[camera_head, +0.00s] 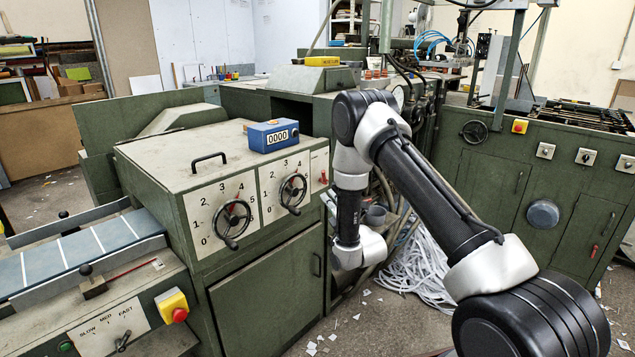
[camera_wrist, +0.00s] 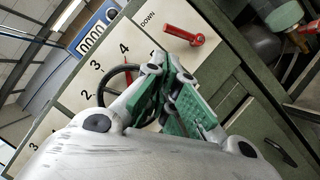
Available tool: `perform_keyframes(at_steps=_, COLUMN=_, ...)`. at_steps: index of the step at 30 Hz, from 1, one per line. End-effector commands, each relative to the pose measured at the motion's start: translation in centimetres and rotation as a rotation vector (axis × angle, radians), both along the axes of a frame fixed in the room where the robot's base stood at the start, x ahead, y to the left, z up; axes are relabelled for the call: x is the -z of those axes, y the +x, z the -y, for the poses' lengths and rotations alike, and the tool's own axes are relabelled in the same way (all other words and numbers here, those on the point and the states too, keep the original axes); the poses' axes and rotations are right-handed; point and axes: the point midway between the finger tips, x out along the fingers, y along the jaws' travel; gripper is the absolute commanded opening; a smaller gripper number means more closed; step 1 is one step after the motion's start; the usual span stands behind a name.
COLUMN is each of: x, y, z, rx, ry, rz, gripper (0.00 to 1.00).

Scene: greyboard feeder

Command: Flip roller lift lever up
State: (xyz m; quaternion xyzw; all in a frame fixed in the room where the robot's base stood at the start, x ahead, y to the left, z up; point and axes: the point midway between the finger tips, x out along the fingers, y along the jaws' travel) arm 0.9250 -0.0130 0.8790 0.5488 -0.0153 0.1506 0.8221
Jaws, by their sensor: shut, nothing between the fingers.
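The roller lift lever (camera_head: 323,177) is a small red handle on a white plate at the right end of the green machine's front panel. In the wrist view the red lever (camera_wrist: 183,36) shows close up, with the word DOWN beside it. My gripper (camera_wrist: 162,65) is shut and empty, its green-padded fingers just below the lever in that picture. A gap shows between fingers and lever, and I see no contact. In the head view my gripper is hidden behind my own wrist.
Two black handwheels (camera_head: 232,219) on numbered dials sit left of the lever. A blue counter box (camera_head: 272,135) stands on the machine's top. A heap of white paper strips (camera_head: 418,270) lies on the floor to the right.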

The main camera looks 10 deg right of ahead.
Motion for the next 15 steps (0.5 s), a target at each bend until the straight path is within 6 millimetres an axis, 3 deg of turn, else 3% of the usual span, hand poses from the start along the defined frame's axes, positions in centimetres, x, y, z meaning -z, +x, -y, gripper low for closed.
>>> perform_keyframes(at_steps=10, x=0.0, y=0.1, z=0.0, rx=0.002, ry=-0.010, rz=0.000, gripper=0.00)
perform_keyframes(at_steps=15, x=-0.3, y=1.4, z=-0.3, rx=0.002, ry=-0.010, rz=0.001, gripper=0.00)
